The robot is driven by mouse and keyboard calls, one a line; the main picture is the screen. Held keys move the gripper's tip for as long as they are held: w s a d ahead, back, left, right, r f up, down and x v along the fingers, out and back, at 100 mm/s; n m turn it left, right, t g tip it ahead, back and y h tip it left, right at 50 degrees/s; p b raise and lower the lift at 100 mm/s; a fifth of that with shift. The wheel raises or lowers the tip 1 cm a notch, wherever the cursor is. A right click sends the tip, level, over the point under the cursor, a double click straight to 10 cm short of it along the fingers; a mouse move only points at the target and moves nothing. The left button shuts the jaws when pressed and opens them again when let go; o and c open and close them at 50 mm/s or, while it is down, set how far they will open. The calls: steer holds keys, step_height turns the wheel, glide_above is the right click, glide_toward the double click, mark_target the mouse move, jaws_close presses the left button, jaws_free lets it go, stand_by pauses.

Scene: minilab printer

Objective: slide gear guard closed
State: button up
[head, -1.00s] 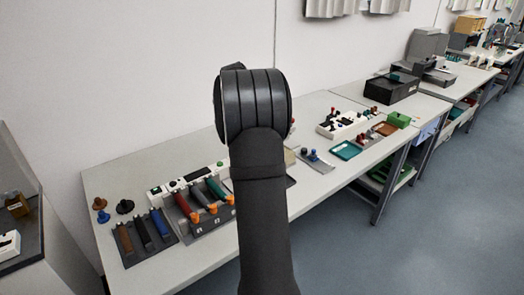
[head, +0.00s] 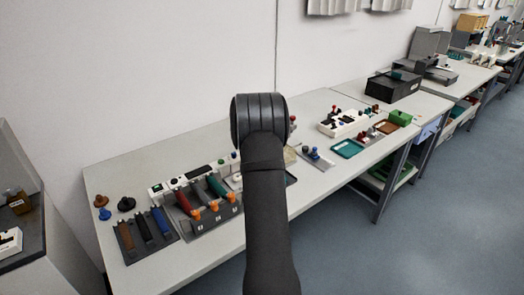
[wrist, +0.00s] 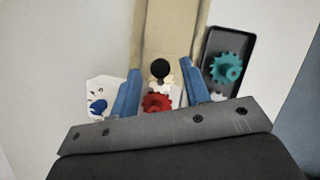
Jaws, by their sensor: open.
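In the wrist view my gripper (wrist: 161,68) is open, with its two blue fingers apart. A black round knob (wrist: 160,68) shows between the fingertips; I cannot tell whether either finger touches it. The knob is at the near end of a long tan panel (wrist: 170,28), which looks like the gear guard. A red gear (wrist: 157,103) shows uncovered on a white base just nearer than the knob, between the fingers and partly hidden by the gripper body. In the head view my arm hides the gripper and most of this device.
In the wrist view a black tray (wrist: 213,42) with a teal gear (wrist: 226,68) lies right of the fingers. A white block with a blue knob (wrist: 97,106) lies left. In the head view, a rack of coloured handles (head: 205,212) stands left of my arm.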

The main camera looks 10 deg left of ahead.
steer(key=shift+f, duration=0.2)
jaws_close()
steer(key=s+a, duration=1)
steer(key=shift+a, duration=0.15)
jaws_free()
steer(key=shift+s, duration=0.1)
